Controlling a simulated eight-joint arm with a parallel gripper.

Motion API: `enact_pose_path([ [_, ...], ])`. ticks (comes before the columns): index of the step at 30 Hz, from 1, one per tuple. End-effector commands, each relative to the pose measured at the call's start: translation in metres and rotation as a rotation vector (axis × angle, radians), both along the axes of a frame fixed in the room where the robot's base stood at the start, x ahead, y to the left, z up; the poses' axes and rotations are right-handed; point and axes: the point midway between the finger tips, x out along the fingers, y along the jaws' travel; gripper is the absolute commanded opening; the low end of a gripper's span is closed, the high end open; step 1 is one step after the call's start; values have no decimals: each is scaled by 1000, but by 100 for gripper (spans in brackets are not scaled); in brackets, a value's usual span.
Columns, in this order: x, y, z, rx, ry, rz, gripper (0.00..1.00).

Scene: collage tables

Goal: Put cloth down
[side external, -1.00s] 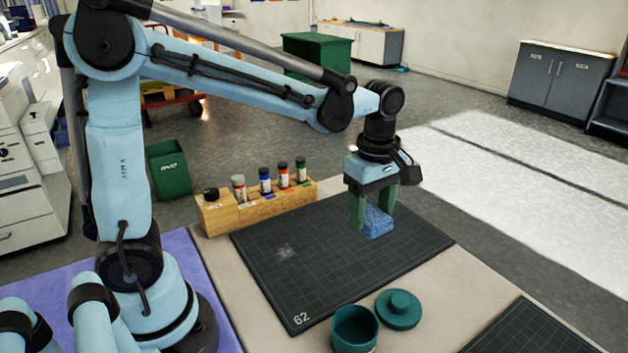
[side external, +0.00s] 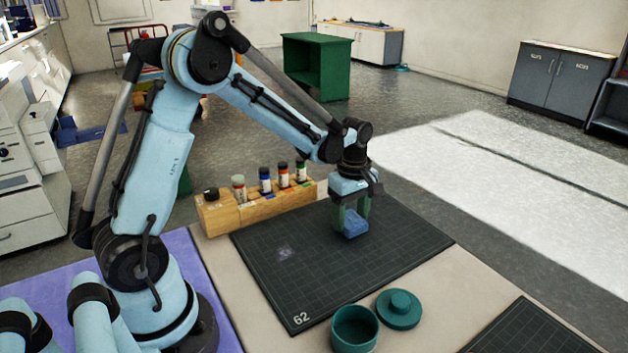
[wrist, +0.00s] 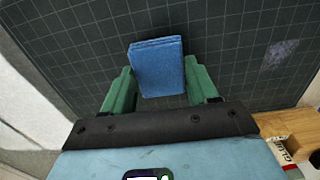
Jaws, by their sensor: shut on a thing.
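The blue folded cloth (side external: 355,224) is held between the green fingers of my gripper (side external: 350,219), low over the far right part of the dark gridded mat (side external: 330,292). I cannot tell whether its lower edge touches the mat. In the wrist view the cloth (wrist: 156,66) sits between the two fingers of my gripper (wrist: 159,75), with its folded layers showing along the far edge. The mat (wrist: 235,50) lies beneath it.
A wooden rack (side external: 262,203) with several small bottles stands along the mat's back edge. An open teal jar (side external: 355,330) and its lid (side external: 399,308) are at the front. A pale patch (side external: 284,253) marks the mat's left part. The mat's middle is clear.

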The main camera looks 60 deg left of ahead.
Motion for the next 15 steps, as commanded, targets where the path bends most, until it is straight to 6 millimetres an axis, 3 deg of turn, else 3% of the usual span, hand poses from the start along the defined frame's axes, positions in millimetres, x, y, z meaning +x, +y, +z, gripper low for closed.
enact_pose_path([
  [3,0,0,-9,0,0,0,25],
  [15,0,0,-13,0,0,0,25],
])
